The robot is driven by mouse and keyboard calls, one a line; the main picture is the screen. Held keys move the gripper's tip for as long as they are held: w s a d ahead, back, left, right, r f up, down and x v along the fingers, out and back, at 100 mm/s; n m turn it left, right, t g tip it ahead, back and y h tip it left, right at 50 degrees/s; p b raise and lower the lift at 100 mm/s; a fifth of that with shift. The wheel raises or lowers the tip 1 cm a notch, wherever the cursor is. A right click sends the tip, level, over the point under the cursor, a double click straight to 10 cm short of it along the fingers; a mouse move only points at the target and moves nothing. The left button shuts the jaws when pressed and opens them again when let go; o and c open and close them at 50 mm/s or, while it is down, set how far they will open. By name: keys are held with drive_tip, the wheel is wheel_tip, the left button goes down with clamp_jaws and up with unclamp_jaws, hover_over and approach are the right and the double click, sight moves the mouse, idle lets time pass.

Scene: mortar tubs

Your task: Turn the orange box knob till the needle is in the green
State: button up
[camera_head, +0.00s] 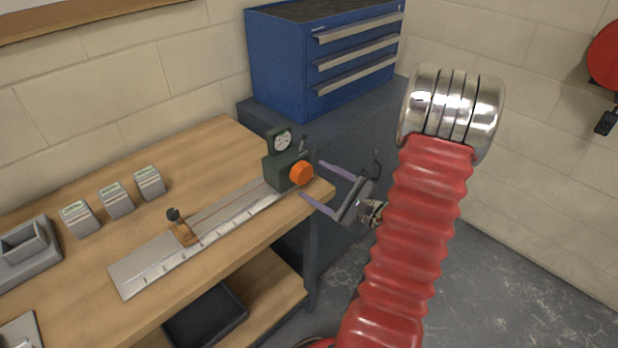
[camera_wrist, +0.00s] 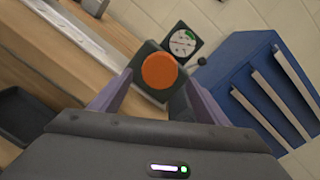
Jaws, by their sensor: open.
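The orange knob (camera_head: 301,173) is on the side of a dark green box (camera_head: 279,171) at the right end of a metal rail on the workbench. A round dial (camera_head: 282,140) stands on top of the box. In the wrist view the orange knob (camera_wrist: 160,70) sits between and beyond my fingers, and the dial (camera_wrist: 183,42) shows a green patch at its upper right. The needle is too small to read surely. My gripper (camera_head: 314,181) is open, its purple fingers pointing at the knob from the right. I cannot tell whether they touch it.
The metal rail (camera_head: 150,272) carries an orange-brown clamp (camera_head: 183,231). Several small grey blocks (camera_head: 116,200) stand behind it on the bench. A blue drawer cabinet (camera_head: 275,62) stands behind the box on a dark grey base. A black tray (camera_head: 206,316) lies on the lower shelf.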

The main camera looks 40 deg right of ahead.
sight(306, 176)
drive_tip(key=shift+w+a, duration=0.2)
drive_tip(key=shift+w, duration=1.55)
drive_tip(key=c, duration=1)
